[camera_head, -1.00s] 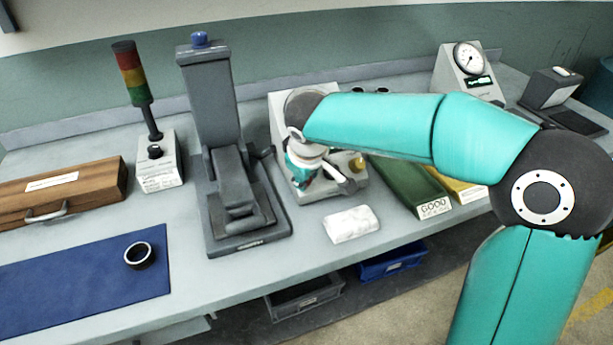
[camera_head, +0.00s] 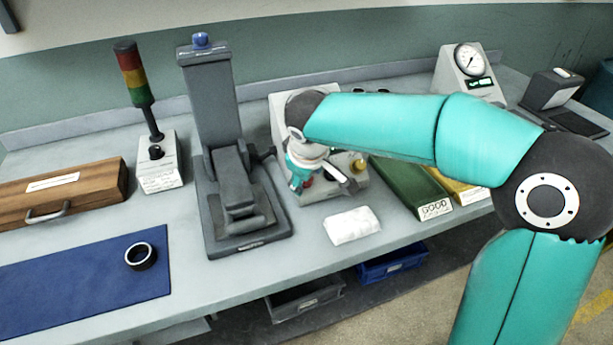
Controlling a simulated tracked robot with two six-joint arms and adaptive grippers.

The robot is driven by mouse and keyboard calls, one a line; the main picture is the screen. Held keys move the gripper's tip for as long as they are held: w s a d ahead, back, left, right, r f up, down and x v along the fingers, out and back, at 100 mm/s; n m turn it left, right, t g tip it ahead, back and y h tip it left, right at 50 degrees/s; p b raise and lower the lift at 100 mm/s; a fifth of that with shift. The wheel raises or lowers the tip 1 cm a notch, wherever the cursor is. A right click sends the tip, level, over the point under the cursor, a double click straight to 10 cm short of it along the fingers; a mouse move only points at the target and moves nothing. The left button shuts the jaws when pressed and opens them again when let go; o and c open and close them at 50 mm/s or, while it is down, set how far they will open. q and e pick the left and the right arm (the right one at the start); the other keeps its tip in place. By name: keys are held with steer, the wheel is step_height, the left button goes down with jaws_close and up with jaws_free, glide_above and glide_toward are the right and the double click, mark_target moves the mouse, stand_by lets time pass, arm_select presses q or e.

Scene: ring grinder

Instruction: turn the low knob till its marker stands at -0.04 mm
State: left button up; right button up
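A pale grey control box (camera_head: 280,112) stands right of the grey press-like stand. My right arm reaches across it from the right, and my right gripper (camera_head: 318,176) is at the front of the box, pointing down. The forearm and wrist cover most of the box's face. I cannot make out the low knob, its marker or any scale. A small red part (camera_head: 308,182) shows beside the gripper, and a yellow part (camera_head: 357,164) shows right of it. The fingers are too small and covered to tell if they are open or shut. My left gripper is out of view.
The grey stand (camera_head: 214,110) with a blue top is close left of the gripper. A white cloth (camera_head: 352,226) lies in front. A green tray (camera_head: 405,182) marked GOOD is to the right. A dial gauge (camera_head: 467,62) stands behind. A dark ring (camera_head: 140,256) lies on a blue mat (camera_head: 60,290).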

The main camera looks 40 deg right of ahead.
steer(key=v, duration=1.1)
steer(key=shift+r, duration=0.25)
